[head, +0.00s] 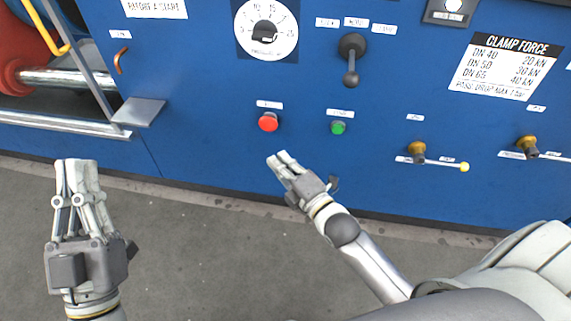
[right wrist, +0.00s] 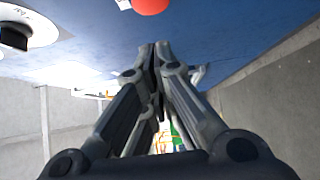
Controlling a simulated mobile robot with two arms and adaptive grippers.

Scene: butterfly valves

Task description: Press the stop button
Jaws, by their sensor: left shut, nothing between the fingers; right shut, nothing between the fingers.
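The red button (head: 268,122) sticks out of the blue panel under a small white label that is too small to read. It also shows at the top of the right wrist view (right wrist: 151,5). A green button (head: 338,128) sits to its right. My right gripper (head: 281,157) is shut and empty, a little below the red button in the head view and apart from it. Its closed fingers (right wrist: 160,48) point up the right wrist view. My left gripper (head: 77,163) is shut and empty over the grey floor at the left.
The blue panel (head: 215,150) also carries a round dial (head: 266,30), a black lever (head: 351,60) and two brass valves with yellow-tipped handles (head: 417,150). A grey ledge (head: 138,112) juts out at the left, beside a metal bar. The floor (head: 190,250) between my grippers is clear.

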